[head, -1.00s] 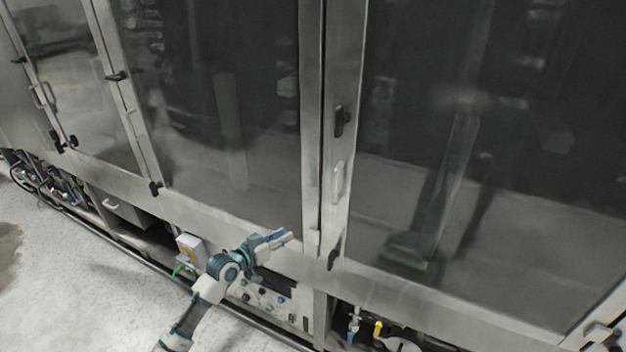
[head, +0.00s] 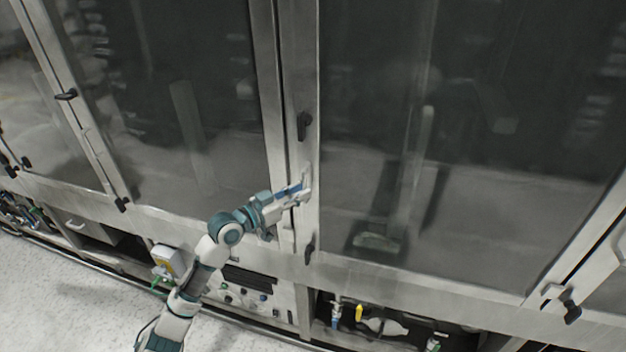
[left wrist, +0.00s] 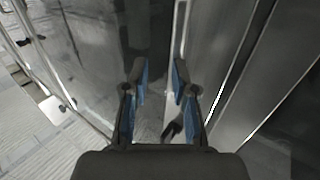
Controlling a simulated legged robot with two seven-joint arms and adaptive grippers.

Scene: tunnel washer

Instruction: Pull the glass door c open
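The large glass door (head: 450,150), which I take for door c as no label is readable, fills the right of the head view and looks shut. Its pale handle (head: 307,182) is on the left frame. My left gripper (head: 303,190) is at this handle and partly covers it. In the left wrist view the two blue-padded fingers (left wrist: 160,82) stand apart with a gap between them. A pale upright bar (left wrist: 181,30), perhaps the handle, shows beyond the fingertips. Whether the fingers touch the handle is not clear. My right gripper is not in view.
Black latches sit above (head: 304,125) and below (head: 309,249) the handle on the same frame. Another glass door (head: 180,110) is to the left. A control panel (head: 245,298) and an open bay with a yellow-handled valve (head: 359,313) are below. Clear floor (head: 60,290) lies at lower left.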

